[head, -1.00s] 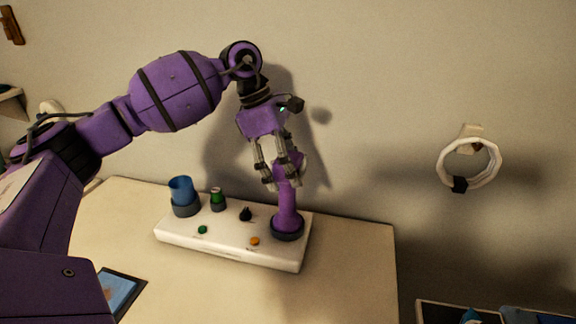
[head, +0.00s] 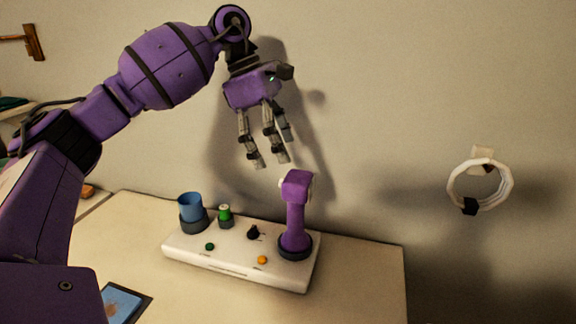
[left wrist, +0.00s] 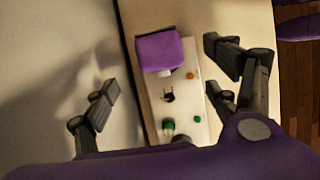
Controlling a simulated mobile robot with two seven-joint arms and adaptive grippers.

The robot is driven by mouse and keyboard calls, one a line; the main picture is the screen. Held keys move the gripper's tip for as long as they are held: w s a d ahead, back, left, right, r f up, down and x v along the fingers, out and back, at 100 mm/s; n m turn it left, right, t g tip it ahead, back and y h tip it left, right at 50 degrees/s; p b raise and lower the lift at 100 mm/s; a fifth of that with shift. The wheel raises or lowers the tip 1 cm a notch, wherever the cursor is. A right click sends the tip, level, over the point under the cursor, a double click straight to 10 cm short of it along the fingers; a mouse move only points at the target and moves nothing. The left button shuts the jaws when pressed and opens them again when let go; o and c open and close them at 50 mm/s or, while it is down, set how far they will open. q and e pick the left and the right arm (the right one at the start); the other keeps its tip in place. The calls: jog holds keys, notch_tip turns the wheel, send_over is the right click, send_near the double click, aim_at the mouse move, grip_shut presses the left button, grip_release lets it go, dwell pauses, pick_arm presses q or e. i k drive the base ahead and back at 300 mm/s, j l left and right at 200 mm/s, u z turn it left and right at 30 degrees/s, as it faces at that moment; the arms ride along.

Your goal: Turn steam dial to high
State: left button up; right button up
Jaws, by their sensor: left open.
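The steam dial looks to be the small black knob (head: 253,232) in the middle of the white base unit (head: 215,250); it also shows in the left wrist view (left wrist: 168,96). Its exact setting is too small to read. A purple handheld steamer (head: 295,215) stands upright in a dark ring at the base's right end. My left gripper (head: 270,160) is open and empty, above the base and just up and left of the steamer's head. In the left wrist view its fingers are spread wide. My right gripper is out of view.
The table's (head: 365,275) right side is clear. The wall is close behind.

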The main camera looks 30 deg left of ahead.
aim_at(253, 233)
jog(key=k, duration=1)
